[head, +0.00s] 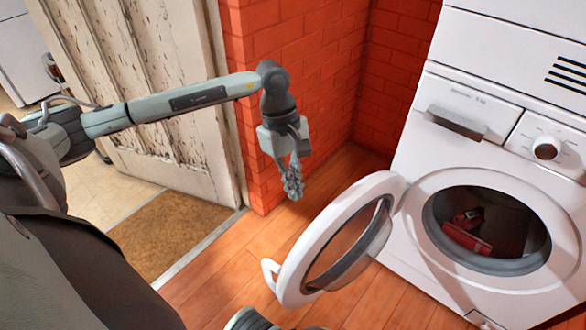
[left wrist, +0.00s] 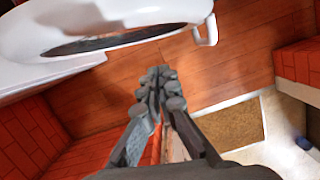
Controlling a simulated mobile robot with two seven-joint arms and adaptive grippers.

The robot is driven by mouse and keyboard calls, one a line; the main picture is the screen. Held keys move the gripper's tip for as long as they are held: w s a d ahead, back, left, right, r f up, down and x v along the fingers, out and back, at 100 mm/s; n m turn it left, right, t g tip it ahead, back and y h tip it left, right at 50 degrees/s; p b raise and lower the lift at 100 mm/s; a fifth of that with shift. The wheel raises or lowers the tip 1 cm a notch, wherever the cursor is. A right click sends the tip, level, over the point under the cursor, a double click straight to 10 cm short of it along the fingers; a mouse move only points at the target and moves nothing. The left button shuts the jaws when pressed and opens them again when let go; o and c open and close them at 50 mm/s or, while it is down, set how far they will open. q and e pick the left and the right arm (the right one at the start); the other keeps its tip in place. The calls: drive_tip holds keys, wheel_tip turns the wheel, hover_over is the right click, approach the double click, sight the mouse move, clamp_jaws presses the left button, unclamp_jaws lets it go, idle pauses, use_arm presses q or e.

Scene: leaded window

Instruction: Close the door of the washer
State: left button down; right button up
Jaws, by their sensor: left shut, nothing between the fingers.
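The white washer (head: 405,213) stands at the right in the head view. Its round door (head: 310,245) is swung wide open to the left, with a white handle (head: 270,272) on its free edge. Red items (head: 470,240) lie inside the drum. My left gripper (head: 294,192) is shut and empty, pointing down behind and above the door, apart from it. In the left wrist view the shut fingers (left wrist: 160,80) are below the door (left wrist: 110,25), and the handle (left wrist: 207,30) is at its right end. My right gripper is not visible.
A red brick wall (head: 300,90) stands behind my left gripper. A worn white room door (head: 140,90) and a brown mat (head: 170,232) are at the left. Wooden floor (head: 225,285) around the washer door is clear. Another white appliance (head: 510,45) sits above the washer.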

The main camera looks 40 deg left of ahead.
use_arm(q)
drive_tip(key=shift+s+d+f+p, duration=0.2)
drive_tip(key=shift+d+f, duration=0.3)
drive_tip(key=shift+d, duration=0.3)
drive_tip(key=shift+s+d+f+p, duration=0.25)
drive_tip(key=shift+d+f, duration=0.3)
drive_tip(key=shift+d, duration=0.2)
drive_tip(key=shift+s+d+f+p, duration=0.2)
drive_tip(key=shift+d+f, duration=0.3)
drive_tip(key=shift+d, duration=0.3)
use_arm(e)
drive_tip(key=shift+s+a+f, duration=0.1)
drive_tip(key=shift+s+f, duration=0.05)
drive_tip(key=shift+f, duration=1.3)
use_arm(q)
drive_tip(key=shift+d, duration=0.1)
